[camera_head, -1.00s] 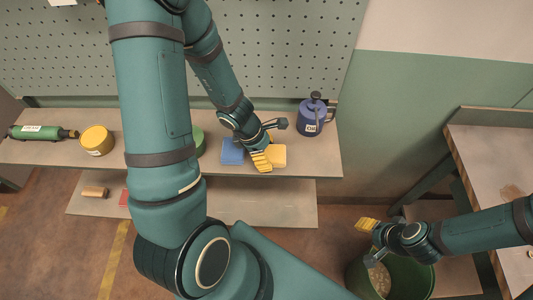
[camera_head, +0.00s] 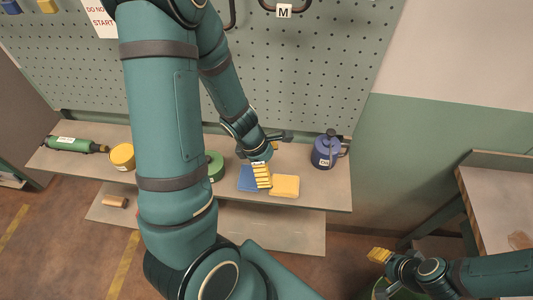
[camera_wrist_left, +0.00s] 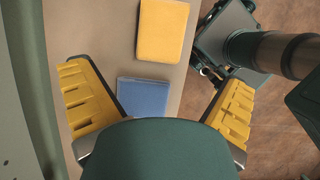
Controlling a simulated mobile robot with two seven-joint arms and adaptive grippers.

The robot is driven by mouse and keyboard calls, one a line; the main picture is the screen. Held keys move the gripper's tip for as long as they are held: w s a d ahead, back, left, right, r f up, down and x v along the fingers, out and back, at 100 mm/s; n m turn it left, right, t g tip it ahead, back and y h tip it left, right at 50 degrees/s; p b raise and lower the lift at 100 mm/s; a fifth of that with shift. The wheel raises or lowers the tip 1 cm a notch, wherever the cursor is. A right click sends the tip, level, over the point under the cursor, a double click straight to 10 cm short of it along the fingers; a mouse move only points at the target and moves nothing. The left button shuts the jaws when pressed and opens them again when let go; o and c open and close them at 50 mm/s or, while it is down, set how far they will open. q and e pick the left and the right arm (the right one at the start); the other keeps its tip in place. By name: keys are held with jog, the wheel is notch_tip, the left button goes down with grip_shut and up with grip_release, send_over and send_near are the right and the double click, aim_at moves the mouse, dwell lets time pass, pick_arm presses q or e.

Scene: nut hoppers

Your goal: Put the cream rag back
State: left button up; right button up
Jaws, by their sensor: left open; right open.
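A yellow-orange folded cloth (camera_head: 284,185) lies flat on the upper shelf; it is the nearest thing to a cream rag that I see. It also shows at the top of the left wrist view (camera_wrist_left: 163,30). A blue folded cloth (camera_head: 249,178) lies beside it, and shows in the left wrist view (camera_wrist_left: 143,96) between my fingers. My left gripper (camera_head: 271,156) is open and empty above the shelf, near both cloths. My right gripper (camera_head: 380,270) is open at the lower right, beside a green bin mostly hidden by it and the frame edge.
The shelf (camera_head: 320,195) also carries a blue oil can (camera_head: 327,150), a green roll (camera_head: 215,166), a yellow tin (camera_head: 122,157) and a green bottle (camera_head: 75,145). A pegboard (camera_head: 320,70) stands behind, with a hook labelled M (camera_head: 284,11). A bench (camera_head: 495,200) is at right.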

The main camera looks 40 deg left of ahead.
pick_arm(q)
jog(key=shift+v, duration=1.4)
jog(key=shift+s, duration=0.1)
